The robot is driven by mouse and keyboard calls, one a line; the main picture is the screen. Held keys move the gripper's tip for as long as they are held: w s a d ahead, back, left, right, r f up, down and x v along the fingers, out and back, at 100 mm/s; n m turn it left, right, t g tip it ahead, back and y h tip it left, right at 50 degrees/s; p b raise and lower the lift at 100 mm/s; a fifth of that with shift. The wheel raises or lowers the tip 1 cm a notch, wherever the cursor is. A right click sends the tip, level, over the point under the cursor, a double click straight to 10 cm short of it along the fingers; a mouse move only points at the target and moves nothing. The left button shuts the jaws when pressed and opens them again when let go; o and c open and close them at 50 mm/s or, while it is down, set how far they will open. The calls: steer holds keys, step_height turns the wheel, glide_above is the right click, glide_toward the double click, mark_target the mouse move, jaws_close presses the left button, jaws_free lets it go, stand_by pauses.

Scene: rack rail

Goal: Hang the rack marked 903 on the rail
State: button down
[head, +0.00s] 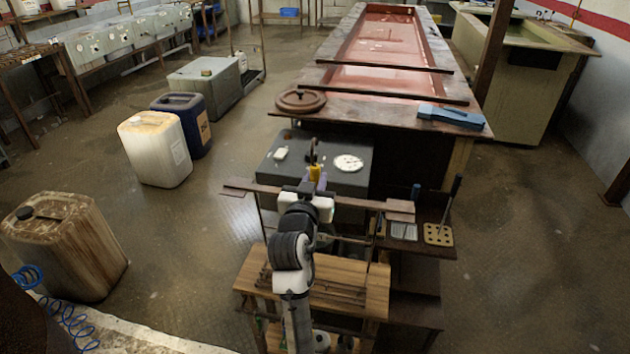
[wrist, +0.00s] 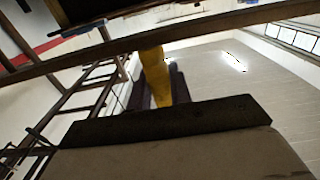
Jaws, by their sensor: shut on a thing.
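My gripper (head: 314,186) is shut on a yellow piece (head: 315,173) with a dark hook-like part above it. The yellow piece also shows upright in the wrist view (wrist: 154,75). No number is readable, so I cannot tell whether this is the rack marked 903. A long brown bar (head: 258,187), which looks like the rail, runs left to right at the height of my gripper in the head view. A brown bar (wrist: 97,56) also crosses the upper wrist view beyond the yellow piece. Whether the held piece touches the bar is hidden.
A dark block (head: 345,182) with a white dial (head: 348,162) stands behind the gripper. A slatted wooden shelf (head: 375,285) lies below the arm. A tool tray (head: 445,250) is at right. A long tank (head: 330,105) extends behind. Open floor lies left, beyond several canisters.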

mark_target(314, 173)
steer(key=shift+r+p, duration=1.1)
steer(key=shift+r, duration=0.55)
steer(key=shift+s, duration=0.15)
steer(key=v, duration=0.8)
steer(key=shift+s+b, duration=0.35)
steer(key=shift+s, duration=0.05)
steer(key=shift+a+f, duration=0.1)
